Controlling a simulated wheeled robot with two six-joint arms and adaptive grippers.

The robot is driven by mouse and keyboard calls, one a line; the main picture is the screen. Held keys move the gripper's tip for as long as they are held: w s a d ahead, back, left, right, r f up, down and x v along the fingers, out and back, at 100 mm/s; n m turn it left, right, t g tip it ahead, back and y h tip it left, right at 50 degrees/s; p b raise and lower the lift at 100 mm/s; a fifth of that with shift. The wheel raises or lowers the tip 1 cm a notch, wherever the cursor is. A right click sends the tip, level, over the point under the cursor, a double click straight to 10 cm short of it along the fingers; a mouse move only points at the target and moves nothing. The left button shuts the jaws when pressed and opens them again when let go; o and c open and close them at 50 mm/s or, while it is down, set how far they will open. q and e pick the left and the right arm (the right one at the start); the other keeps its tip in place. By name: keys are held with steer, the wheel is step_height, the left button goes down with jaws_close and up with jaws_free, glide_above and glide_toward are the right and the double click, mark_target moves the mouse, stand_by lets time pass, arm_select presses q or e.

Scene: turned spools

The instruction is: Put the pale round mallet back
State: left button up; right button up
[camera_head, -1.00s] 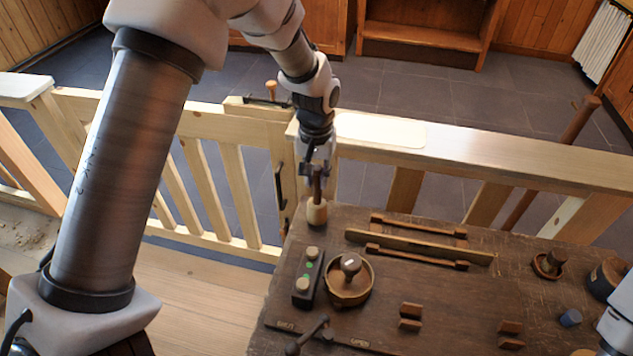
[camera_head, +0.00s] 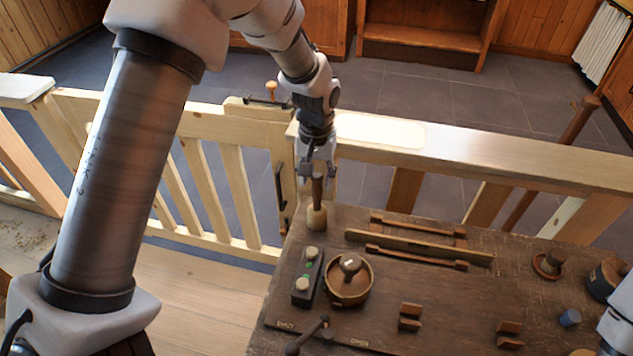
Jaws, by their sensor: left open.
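The pale round mallet (camera_head: 316,219) stands at the far left corner of the dark wooden bench. I cannot tell whether a finger touches the handle. My right gripper is out of view; only a part of my right arm shows at the right edge.
A pale wooden fence (camera_head: 480,155) runs behind.

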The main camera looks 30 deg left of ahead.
arm_select(q)
step_height(320, 180, up, 10)
steer(key=shift+r, duration=0.2)
stand_by(0.3)
